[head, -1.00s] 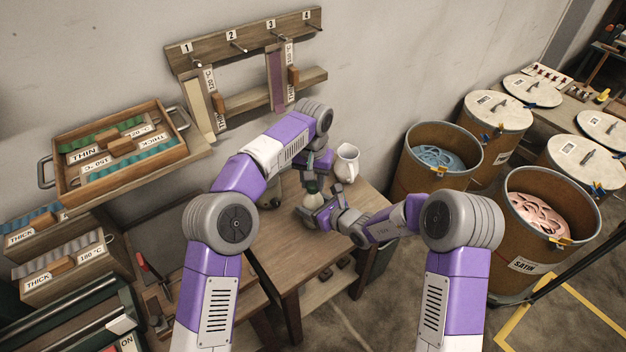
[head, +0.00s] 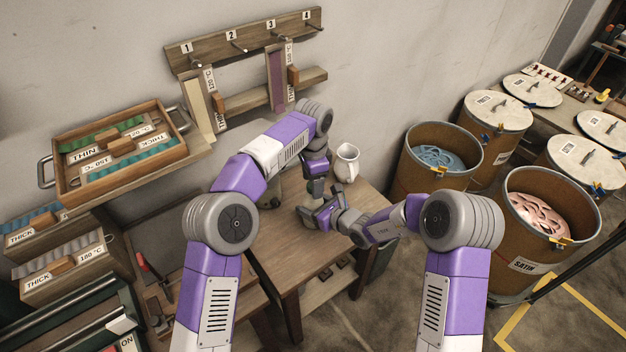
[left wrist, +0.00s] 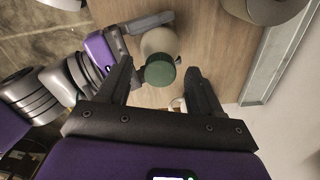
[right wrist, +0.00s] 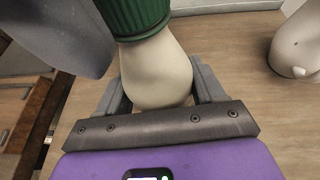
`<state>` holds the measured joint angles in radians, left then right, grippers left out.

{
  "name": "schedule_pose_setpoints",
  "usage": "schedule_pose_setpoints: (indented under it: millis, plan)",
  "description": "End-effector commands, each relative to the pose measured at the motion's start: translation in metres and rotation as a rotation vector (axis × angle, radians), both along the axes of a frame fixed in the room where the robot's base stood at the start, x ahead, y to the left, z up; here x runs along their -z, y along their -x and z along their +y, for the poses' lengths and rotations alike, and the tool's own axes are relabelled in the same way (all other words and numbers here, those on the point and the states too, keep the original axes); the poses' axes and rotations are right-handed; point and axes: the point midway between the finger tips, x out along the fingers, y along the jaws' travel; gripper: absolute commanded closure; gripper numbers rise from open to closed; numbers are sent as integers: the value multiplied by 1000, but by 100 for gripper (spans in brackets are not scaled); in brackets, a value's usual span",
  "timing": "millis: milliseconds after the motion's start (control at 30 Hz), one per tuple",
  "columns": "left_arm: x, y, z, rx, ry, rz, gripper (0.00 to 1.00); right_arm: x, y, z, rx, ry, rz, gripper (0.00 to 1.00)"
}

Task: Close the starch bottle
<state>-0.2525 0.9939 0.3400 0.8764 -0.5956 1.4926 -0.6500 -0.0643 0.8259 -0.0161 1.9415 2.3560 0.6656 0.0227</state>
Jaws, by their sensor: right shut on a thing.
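The starch bottle has a pale, rounded body (right wrist: 158,70) and a ribbed green cap (right wrist: 137,14). In the right wrist view the cap sits over the bottle's neck; whether it is fully tight cannot be told. My right gripper (right wrist: 160,92) is shut on the bottle body, holding it from the side. In the left wrist view the green cap (left wrist: 160,71) shows near the open fingertips of my left gripper (left wrist: 162,78), with space on both sides. In the head view my left gripper (head: 316,184) is above my right gripper (head: 326,211), and the bottle is mostly hidden.
A white pitcher (head: 347,163) stands on the wooden table (head: 285,245) just behind and right of the grippers; it also shows in the right wrist view (right wrist: 299,45). A wall rack with pegs (head: 240,45) is behind. Drums stand at the right.

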Motion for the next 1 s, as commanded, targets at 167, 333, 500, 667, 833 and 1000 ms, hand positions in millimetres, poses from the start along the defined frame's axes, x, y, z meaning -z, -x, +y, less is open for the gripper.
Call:
schedule_pose_setpoints:
  millis: [167,333,500,667,833,1000]
  plan:
    - [-1,0,0,-1,0,0,35,0,0,0,1,0,0,100]
    - [-15,-1,0,-1,1,-4,35,0,0,0,1,1,-1,100]
    - [-42,-1,-1,-1,2,-4,35,0,0,0,1,1,-1,100]
    - [-60,-1,-1,-1,0,-2,35,0,0,0,1,1,-1,100]
    - [-71,0,0,-1,0,-1,35,0,0,0,0,1,-1,100]
    - [-75,0,0,0,0,-1,35,0,0,0,0,1,-1,100]
